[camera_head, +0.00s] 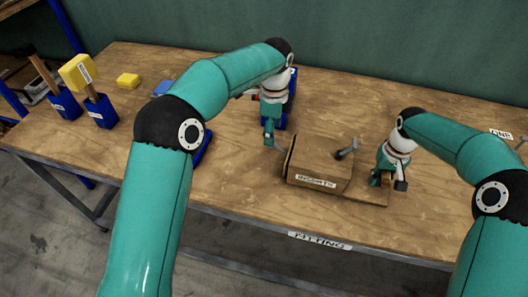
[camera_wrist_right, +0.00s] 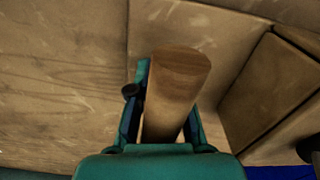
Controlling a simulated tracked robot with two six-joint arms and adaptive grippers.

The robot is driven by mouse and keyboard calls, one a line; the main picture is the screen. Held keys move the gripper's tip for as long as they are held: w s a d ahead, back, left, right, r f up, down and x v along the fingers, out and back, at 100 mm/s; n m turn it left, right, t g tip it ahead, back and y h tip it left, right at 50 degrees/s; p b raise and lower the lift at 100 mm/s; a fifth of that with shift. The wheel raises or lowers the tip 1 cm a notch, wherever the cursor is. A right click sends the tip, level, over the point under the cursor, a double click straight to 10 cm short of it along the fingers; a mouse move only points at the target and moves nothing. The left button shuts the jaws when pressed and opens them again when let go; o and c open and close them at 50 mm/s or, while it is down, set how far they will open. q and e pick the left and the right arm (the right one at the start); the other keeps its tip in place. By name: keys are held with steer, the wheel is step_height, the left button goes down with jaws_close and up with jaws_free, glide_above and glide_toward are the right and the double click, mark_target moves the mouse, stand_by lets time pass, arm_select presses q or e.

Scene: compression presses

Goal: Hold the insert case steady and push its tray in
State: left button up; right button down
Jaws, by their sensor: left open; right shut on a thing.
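The insert case (camera_head: 318,163) is a brown box with a white label, standing near the table's front edge. Its tray (camera_head: 366,190) sticks out of the case's right side as a flat brown board. My right gripper (camera_head: 388,178) is at the tray's outer end, shut on a round wooden handle (camera_wrist_right: 178,85). In the right wrist view, the case wall (camera_wrist_right: 270,90) is to the right of the handle. My left gripper (camera_head: 271,138) is open, pointing down just left of the case. I cannot tell whether it touches the case.
A grey metal lever-like piece (camera_head: 347,149) shows at the case's far right edge. Blue holders (camera_head: 103,112) with wooden-handled tools and a yellow block (camera_head: 128,80) are at the far left. A blue object (camera_head: 292,88) stands behind my left gripper. The table front is clear.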

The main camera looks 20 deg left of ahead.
steer(key=c, duration=1)
jaws_free()
arm_select(q)
step_height(320, 180, up, 7)
steer(key=shift+f, duration=0.15)
arm_select(e)
steer(key=shift+r, duration=0.1)
